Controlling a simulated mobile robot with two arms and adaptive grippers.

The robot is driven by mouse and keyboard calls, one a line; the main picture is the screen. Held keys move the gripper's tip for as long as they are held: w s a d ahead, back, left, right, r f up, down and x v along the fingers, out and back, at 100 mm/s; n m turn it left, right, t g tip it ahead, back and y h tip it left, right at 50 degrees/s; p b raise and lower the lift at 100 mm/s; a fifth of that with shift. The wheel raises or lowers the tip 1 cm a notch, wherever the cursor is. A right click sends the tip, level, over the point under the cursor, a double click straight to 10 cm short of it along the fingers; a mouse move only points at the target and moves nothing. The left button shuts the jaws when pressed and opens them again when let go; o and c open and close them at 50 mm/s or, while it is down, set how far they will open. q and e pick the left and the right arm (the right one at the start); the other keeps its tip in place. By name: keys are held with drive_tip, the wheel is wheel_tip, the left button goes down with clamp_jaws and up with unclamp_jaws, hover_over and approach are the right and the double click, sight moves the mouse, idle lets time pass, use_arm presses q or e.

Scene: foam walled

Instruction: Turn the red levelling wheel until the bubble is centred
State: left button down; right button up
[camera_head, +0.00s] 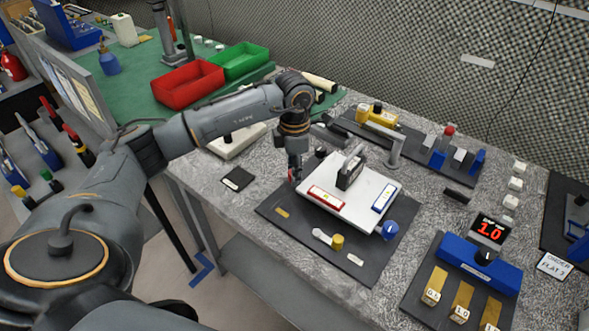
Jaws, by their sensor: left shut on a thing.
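My left gripper (295,174) points down at the left corner of a white levelling plate (341,213). It is shut on the red levelling wheel (291,175), of which only a little red shows; the fingers hide the rest. A red-framed bubble vial (326,198) lies along the plate's front left edge. A blue-framed vial (385,197) lies near its right edge. The bubbles are too small to place. A blue wheel (390,229) is at the plate's right front corner. My right gripper is not in view.
The plate stands on a dark mat (318,246) with a yellow knob (338,241). A dark handled block (350,171) is on the plate. Red (187,87) and green (240,60) bins are behind my arm.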

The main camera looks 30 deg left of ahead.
use_arm(q)
drive_tip(key=c, duration=1)
unclamp_jaws()
drive_tip(key=shift+r, duration=0.1)
drive_tip(key=shift+a+r, duration=0.1)
drive_tip(key=shift+r, duration=3.85)
drive_tip(key=shift+f, duration=0.1)
